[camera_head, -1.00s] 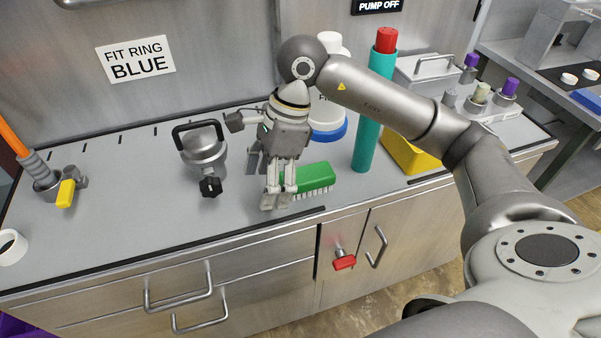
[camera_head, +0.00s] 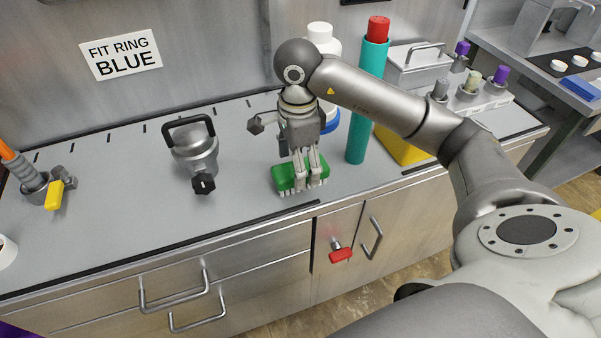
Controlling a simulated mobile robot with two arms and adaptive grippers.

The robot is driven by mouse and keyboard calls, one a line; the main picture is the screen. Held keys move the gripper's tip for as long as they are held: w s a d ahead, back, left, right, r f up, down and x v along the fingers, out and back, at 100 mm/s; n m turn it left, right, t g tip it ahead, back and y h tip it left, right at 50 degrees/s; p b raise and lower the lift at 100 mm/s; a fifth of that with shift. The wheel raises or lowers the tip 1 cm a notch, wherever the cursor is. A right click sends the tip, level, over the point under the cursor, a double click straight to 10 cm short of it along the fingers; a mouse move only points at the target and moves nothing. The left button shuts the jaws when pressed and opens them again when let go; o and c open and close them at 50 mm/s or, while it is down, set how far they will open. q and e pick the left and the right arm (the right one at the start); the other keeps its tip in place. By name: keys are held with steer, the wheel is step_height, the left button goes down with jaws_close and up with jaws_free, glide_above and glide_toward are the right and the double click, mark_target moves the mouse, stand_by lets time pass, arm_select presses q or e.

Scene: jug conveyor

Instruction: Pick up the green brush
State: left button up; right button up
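The green brush (camera_head: 283,178) lies on the grey counter, bristles down, near the front edge. My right gripper (camera_head: 308,182) points down at the brush's middle and right part. Its two fingers stand apart, with some green showing between them. The fingers cover part of the brush, and I cannot tell whether they touch it or stand just in front of it. My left gripper is not in view.
A grey lidded vessel (camera_head: 196,150) with a black handle stands to the left. A teal cylinder with a red top (camera_head: 368,100), a white bottle (camera_head: 322,45) and a yellow bin (camera_head: 405,151) stand behind and right. The counter (camera_head: 110,210) is clear at front left.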

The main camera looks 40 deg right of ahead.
steer(key=shift+w+f+p, duration=0.15)
steer(key=shift+f+p, duration=0.1)
steer(key=shift+f, duration=0.85)
steer(key=shift+w+f+p, duration=0.1)
steer(key=shift+f+p, duration=0.15)
steer(key=shift+f, duration=0.85)
steer(key=c, duration=1.2)
